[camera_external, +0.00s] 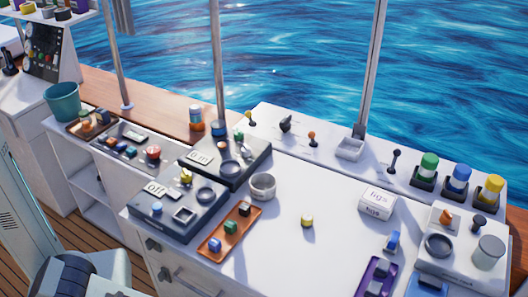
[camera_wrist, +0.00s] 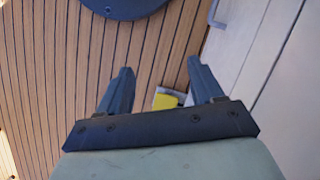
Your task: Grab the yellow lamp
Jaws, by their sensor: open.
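A yellow-topped lamp-like cylinder (camera_external: 490,188) stands upright in a dark holder at the far right of the raised back ledge in the external view. It is beside similar blue (camera_external: 458,178) and green (camera_external: 428,165) ones. A small round yellow piece (camera_external: 307,220) sits on the white counter, and I cannot tell whether it is a lamp. My gripper (camera_wrist: 162,84) is open in the wrist view, with nothing held. A yellow and pale block-like thing (camera_wrist: 165,101) shows beyond the fingers, low by the cabinet; what it is stays unclear.
The white counter (camera_external: 285,258) has dark switch panels (camera_external: 180,215), a grey cup (camera_external: 263,186), an orange tray (camera_external: 215,250) and a white box (camera_external: 377,203). Metal posts (camera_external: 372,65) rise behind the ledge. The counter's middle is fairly clear. The wrist view shows plank floor (camera_wrist: 70,60) and cabinet fronts (camera_wrist: 280,75).

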